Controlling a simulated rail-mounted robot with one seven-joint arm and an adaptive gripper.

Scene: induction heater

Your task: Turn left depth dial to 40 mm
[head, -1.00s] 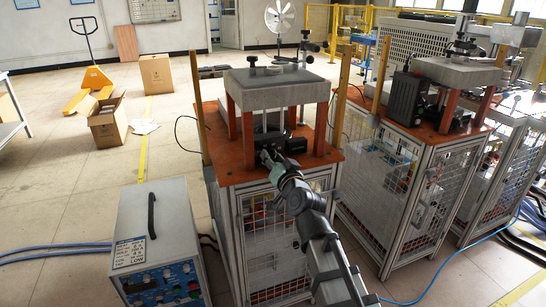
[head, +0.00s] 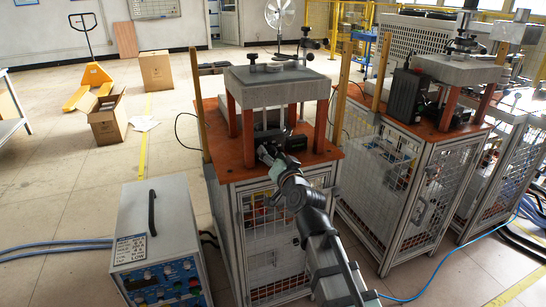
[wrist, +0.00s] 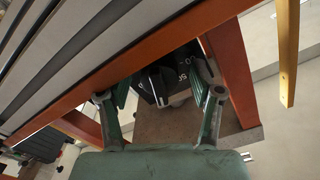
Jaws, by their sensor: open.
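A black dial (wrist: 176,86) with white numbers, "50" among them, shows in the wrist view under the edge of the orange frame. My gripper (wrist: 163,84) is open, with one finger on each side of the dial. Whether the fingers touch it cannot be told. In the head view my gripper (head: 267,154) reaches in at the front of the nearest press station, between its orange legs. The dial is hidden there by my gripper and is too small to read. The full scale and the pointer's setting cannot be made out.
The grey top block (head: 276,85) of the station stands on orange legs (head: 320,122) close around my gripper. A control box (head: 158,235) stands on the floor at the left. A second station (head: 440,110) is at the right.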

